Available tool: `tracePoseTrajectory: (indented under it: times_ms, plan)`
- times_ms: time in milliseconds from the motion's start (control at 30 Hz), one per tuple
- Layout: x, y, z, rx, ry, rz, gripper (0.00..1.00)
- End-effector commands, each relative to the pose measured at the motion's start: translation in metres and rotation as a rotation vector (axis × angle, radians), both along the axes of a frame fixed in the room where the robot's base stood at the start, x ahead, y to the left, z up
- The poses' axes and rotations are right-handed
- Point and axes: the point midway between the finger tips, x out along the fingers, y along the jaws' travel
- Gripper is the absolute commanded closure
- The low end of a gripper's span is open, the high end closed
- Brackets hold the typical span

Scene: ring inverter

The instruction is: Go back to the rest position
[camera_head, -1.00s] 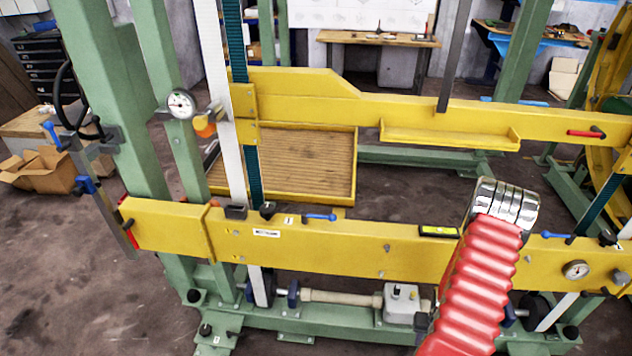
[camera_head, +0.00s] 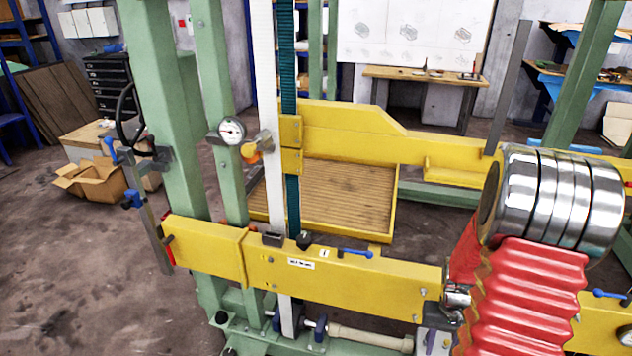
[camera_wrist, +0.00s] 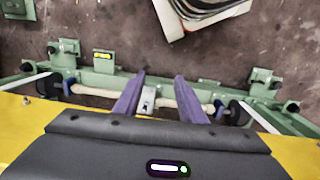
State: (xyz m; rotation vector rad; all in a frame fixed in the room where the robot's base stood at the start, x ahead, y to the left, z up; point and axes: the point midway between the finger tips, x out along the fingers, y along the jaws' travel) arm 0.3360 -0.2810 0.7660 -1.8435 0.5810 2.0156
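My gripper (camera_wrist: 160,77) shows in the wrist view as two dark purple fingers. They stand apart with nothing held between them. Beyond them lie a pale roller shaft and a small grey-white box on the green base frame (camera_wrist: 100,80). My red ribbed arm with silver rings fills the right of the head view, in front of the yellow beam. My gripper is not visible in the head view.
The green frame (camera_head: 160,90) carries a lower yellow beam (camera_head: 350,285) with a blue lever (camera_head: 355,253), plus a dial gauge (camera_head: 231,129). A yellow-edged wooden tray (camera_head: 340,205) sits behind. A cardboard box (camera_head: 92,183) lies on the left floor. Open floor (camera_head: 70,270) spans the lower left.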

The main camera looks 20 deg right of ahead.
Motion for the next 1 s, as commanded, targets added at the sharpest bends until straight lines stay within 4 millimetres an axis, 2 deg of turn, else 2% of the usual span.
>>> tracePoseTrajectory:
  times_ms: [100, 400, 1000]
  plan:
    - [0.003, 0.018, 0.028, -0.002, -0.004, 0.019, 0.63]
    - [0.003, 0.065, 0.089, -0.001, -0.021, 0.068, 0.63]
    - [-0.014, 0.158, 0.186, -0.014, -0.124, 0.200, 0.63]
